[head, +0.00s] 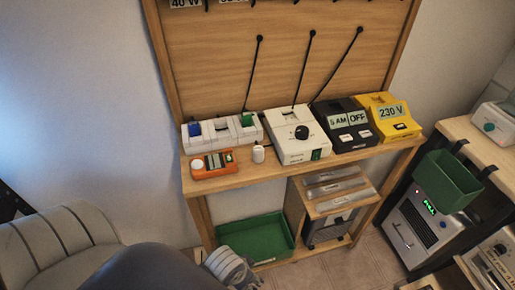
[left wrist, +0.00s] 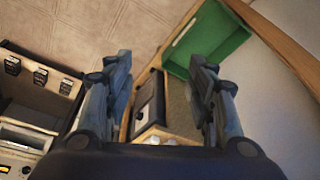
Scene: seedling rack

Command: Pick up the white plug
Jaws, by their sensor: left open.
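The white plug (head: 258,153) is a small white upright piece on the wooden shelf in the head view. It stands between the orange meter and the white box with a black knob. It does not show in the left wrist view. My left gripper (left wrist: 162,68) is open, with its two dark fingers wide apart and no object visibly held between them. It points down past the lower cabinet toward the floor, away from the plug. My right gripper is not in view.
Around the plug stand an orange meter (head: 212,164), a white power strip (head: 221,131), a white knob box (head: 298,135), a black timer (head: 349,124) and a yellow 230 V box (head: 387,117). A green tray (head: 257,240) lies below the shelf. A green bin (head: 447,181) hangs at right.

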